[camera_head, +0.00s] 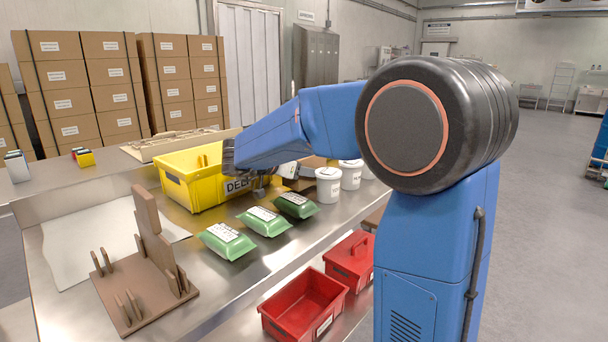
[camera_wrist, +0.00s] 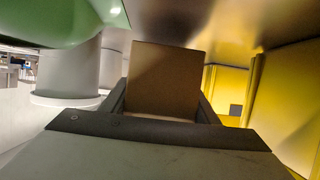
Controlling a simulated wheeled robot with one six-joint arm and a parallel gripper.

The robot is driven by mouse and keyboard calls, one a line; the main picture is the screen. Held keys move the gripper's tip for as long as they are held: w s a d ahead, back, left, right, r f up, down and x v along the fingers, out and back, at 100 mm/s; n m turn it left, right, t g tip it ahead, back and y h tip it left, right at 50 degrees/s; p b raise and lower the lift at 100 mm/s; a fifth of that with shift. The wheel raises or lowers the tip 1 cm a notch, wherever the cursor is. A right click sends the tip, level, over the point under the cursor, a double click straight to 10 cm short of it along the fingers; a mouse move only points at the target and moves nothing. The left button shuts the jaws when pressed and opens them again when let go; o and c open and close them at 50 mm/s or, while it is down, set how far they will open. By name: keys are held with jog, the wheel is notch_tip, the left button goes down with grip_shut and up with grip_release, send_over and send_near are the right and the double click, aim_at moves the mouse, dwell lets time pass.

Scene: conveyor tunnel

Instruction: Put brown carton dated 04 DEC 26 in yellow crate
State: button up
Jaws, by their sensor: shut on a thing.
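The yellow crate (camera_head: 176,190) stands on the steel table, with dark lettering on its front wall. My gripper (camera_head: 262,186) is low beside the crate's right end, largely hidden by my own arm. In the wrist view my gripper (camera_wrist: 162,108) is shut on a brown carton (camera_wrist: 165,78), whose plain brown face shows between the two fingers. No date is readable on it. The yellow crate wall (camera_wrist: 225,92) is close at the right of the carton in the wrist view. The held carton is not clearly visible in the head view.
Green packets (camera_head: 264,221) lie in a row before the crate. White tubs (camera_head: 328,185) stand to the right; one tub (camera_wrist: 72,70) shows in the wrist view. Brown items (camera_head: 312,163) are partly hidden behind my arm. A brown rack (camera_head: 150,275) stands left; red crates (camera_head: 303,303) sit lower.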

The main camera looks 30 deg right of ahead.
jog(key=shift+f, duration=0.5)
jog(key=o, duration=1.2)
jog(key=shift+f, duration=0.15)
jog(key=shift+c, duration=0.2)
jog(key=o, duration=0.3)
jog(key=shift+o, duration=0.2)
